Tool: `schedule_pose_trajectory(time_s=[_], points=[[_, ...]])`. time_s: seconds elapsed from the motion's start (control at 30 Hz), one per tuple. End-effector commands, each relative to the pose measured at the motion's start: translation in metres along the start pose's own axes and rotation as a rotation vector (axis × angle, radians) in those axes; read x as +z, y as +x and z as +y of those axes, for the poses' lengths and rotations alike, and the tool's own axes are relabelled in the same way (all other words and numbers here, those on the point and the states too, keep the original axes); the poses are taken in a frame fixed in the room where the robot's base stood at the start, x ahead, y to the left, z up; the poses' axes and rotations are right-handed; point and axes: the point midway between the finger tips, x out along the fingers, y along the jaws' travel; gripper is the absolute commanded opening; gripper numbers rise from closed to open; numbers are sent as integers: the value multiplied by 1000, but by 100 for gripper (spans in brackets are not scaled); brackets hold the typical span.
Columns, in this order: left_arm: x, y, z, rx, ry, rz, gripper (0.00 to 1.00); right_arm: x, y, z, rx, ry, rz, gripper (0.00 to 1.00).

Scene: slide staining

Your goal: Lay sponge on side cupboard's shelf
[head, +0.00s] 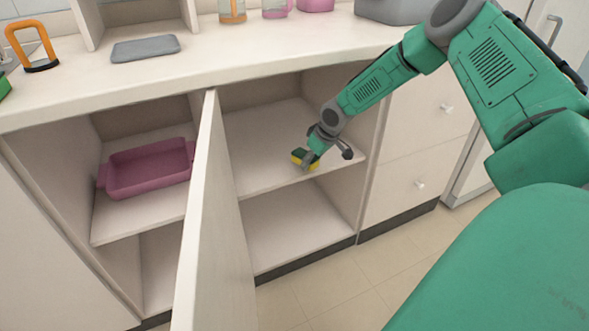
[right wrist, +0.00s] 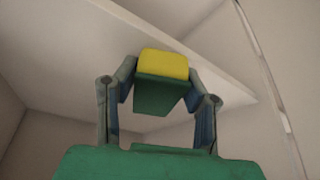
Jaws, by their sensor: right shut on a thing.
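A yellow sponge with a dark green side (head: 305,159) is between the fingers of my right gripper (head: 312,160). In the right wrist view the sponge (right wrist: 161,80) sits between the two fingertips (right wrist: 161,85), with its yellow side up in the picture. The right gripper is shut on it, inside the open right compartment of the cupboard, at its shelf (head: 268,150). The shelf also shows in the right wrist view (right wrist: 90,45). I cannot tell whether the sponge touches the shelf. My left gripper is not in view.
An open cupboard door (head: 208,220) stands out left of the compartment. A pink tray (head: 150,170) lies on the left compartment's shelf. Drawers (head: 412,145) are to the right. The counter (head: 215,62) above holds a grey slab (head: 145,48). The shelf left of the gripper is clear.

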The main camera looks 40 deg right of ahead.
Motion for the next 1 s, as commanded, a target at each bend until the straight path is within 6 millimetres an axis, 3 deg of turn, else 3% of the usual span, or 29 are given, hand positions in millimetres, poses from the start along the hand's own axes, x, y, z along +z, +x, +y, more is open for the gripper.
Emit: schedule_pose_trajectory(time_s=[0.03, 0.2, 0.47, 0.67, 1.0], points=[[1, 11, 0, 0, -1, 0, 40, -12, 9, -1, 2, -2, 3, 21], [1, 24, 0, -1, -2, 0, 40, -43, 20, -1, 2, -1, 2, 21], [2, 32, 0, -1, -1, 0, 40, -60, 28, 1, -6, 1, 3, 21], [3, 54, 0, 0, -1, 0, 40, -46, 58, 0, -5, 2, -1, 21], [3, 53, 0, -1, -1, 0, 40, -47, 58, -1, -3, -1, 1, 18]])
